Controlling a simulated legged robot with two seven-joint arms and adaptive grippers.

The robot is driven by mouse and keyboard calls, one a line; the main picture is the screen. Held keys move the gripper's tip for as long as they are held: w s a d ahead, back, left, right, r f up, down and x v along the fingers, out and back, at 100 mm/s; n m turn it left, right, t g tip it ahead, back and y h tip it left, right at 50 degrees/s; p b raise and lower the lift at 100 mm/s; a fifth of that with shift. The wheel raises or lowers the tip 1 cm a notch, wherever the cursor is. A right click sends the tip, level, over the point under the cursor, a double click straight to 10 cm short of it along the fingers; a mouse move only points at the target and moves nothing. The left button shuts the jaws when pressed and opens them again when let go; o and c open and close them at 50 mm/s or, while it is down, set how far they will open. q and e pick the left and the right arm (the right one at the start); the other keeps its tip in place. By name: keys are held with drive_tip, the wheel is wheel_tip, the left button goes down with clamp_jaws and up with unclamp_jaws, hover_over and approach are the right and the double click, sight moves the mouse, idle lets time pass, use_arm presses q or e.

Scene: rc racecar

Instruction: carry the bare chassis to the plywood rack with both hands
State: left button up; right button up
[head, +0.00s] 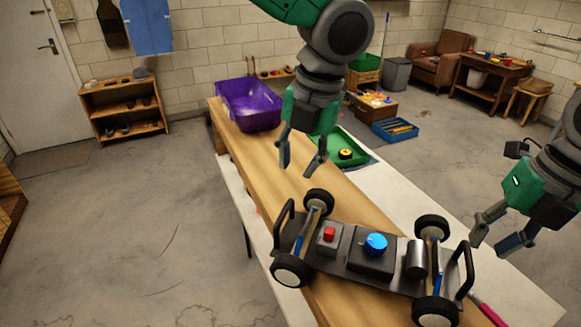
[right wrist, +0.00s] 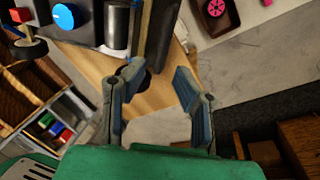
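The chassis (head: 335,258) lies on the wooden bench, a dark plate with several black wheels, a red block, a blue knob, a silver cylinder and a black upright handle at each end. My left gripper (head: 303,160) is open and empty above the bench, behind the chassis's left end. My right gripper (head: 503,238) is open and empty to the right of the right handle (head: 464,268). In the right wrist view the chassis (right wrist: 90,42) is at the upper left, beyond my open fingers (right wrist: 158,85). A wooden rack (head: 125,108) stands by the back wall; I cannot tell whether it is the plywood one.
A purple bin (head: 248,104) and a green tray (head: 345,147) sit behind the chassis. A pink-handled tool (head: 490,314) lies near its right end. An armchair (head: 438,62), blue crate (head: 395,130) and small table are at the back right. The floor at left is clear.

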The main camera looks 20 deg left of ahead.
drive_tip(key=r, duration=0.2)
drive_tip(key=d+r, duration=0.1)
drive_tip(key=r, duration=0.2)
drive_tip(key=shift+d+r, duration=0.1)
idle(0.3)
